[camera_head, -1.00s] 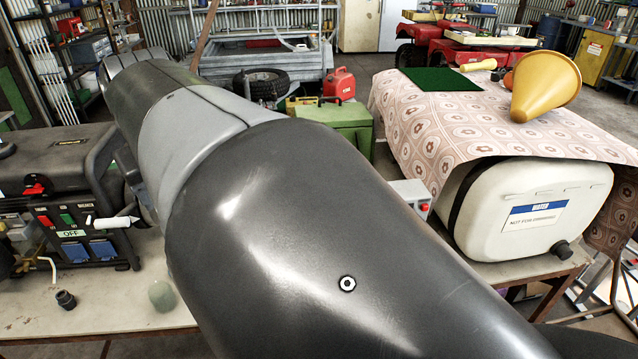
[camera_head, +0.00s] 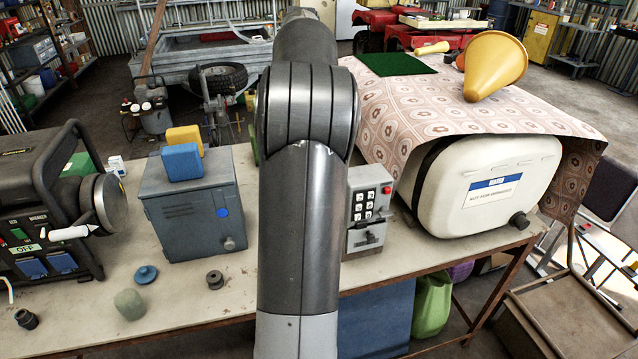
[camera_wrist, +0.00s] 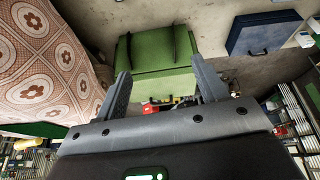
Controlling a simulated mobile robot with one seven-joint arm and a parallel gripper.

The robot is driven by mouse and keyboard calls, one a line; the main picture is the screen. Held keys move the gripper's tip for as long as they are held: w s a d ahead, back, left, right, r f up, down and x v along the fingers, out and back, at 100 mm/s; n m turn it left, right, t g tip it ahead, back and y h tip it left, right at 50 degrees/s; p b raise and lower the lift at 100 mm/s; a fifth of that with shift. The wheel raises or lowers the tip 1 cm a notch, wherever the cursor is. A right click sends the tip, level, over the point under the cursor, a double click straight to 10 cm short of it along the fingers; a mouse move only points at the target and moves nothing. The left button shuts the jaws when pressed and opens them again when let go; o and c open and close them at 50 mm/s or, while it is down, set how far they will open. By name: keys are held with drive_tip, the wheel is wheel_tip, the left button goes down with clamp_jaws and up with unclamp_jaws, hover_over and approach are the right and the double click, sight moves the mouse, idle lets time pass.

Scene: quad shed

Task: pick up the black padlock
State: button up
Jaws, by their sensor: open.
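I cannot make out a black padlock for certain in either view. My gripper (camera_wrist: 161,76) is open and empty in the wrist view, its two fingers spread apart. A green box (camera_wrist: 150,52) shows beyond and between the fingers, with dark straps or handles across its top. Small black and yellow items (camera_wrist: 180,100) lie by its lower edge, too small to name. In the head view my arm hides my gripper and part of the bench.
The bench (camera_head: 180,325) carries a grey metal cabinet (camera_head: 195,210), a generator (camera_head: 45,200), a keypad box (camera_head: 368,208) and a white water tank (camera_head: 480,190). A patterned cloth (camera_head: 430,115) covers the tank, with a yellow funnel (camera_head: 495,65) on top.

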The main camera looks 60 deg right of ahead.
drive_tip(key=s+d+f+m, duration=0.1)
drive_tip(key=s+d+f, duration=0.2)
drive_tip(key=s+d, duration=0.4)
drive_tip(key=f, duration=0.8)
drive_tip(key=w+d+f, duration=0.1)
drive_tip(key=f, duration=0.8)
drive_tip(key=w+d+f, duration=0.1)
drive_tip(key=f, duration=0.7)
drive_tip(key=shift+w+f, duration=0.15)
drive_tip(key=shift+f, duration=0.1)
drive_tip(key=shift+d+x, duration=0.2)
drive_tip(key=shift+x, duration=3.05)
drive_tip(key=shift+w+r, duration=0.1)
drive_tip(key=c, duration=1)
drive_tip(key=shift+c, duration=0.7)
